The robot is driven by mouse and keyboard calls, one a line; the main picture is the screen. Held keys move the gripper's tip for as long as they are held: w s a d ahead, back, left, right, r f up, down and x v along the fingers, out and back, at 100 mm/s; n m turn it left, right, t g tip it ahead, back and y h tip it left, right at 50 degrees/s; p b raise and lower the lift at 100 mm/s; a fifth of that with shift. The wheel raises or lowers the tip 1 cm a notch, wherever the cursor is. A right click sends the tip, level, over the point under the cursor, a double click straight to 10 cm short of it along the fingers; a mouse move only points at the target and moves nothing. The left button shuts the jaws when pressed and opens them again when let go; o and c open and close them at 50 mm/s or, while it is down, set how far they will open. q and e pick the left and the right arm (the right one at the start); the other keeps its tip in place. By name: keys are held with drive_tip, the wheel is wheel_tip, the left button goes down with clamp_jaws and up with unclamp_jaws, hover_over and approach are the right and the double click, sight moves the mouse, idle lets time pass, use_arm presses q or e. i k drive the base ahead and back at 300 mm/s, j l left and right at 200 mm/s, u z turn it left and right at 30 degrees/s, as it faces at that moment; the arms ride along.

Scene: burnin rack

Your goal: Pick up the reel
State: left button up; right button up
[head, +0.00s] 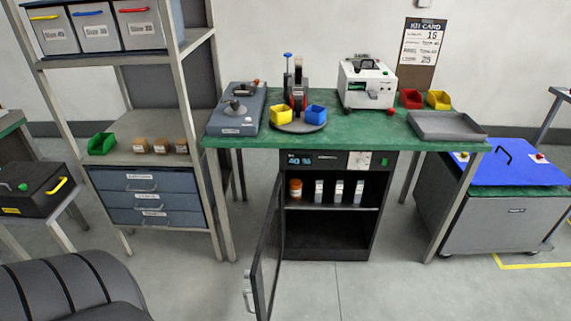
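The likeliest reel is a dark, upright item with red edges (298,92) near the middle of the green bench (350,132). Neither of my grippers is in view.
A grey-blue device (237,112) and a white machine (367,84) flank it. An empty grey tray (447,125) lies at the right. Below, a black cabinet (330,230) has its door (265,250) open, jutting forward. A shelf rack (165,158) stands left.

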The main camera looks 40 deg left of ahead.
sight(244, 90)
drive_tip(key=k+j, duration=0.1)
drive_tip(key=j, duration=0.7)
drive_tip(key=k+j+u, duration=0.1)
drive_tip(key=j, duration=0.7)
drive_tip(key=k+j, duration=0.1)
drive_tip(key=j, duration=0.7)
drive_tip(key=z, duration=0.3)
drive_tip(key=i+l+z, duration=0.25)
drive_tip(key=l+z, duration=0.15)
drive_tip(key=l, duration=0.15)
drive_tip(key=i+l+z, duration=0.75)
drive_tip(key=i+l+u, duration=0.2)
drive_tip(key=i, duration=0.2)
drive_tip(key=i+l+u, duration=0.25)
drive_tip(key=i, duration=0.2)
drive_tip(key=j, duration=0.1)
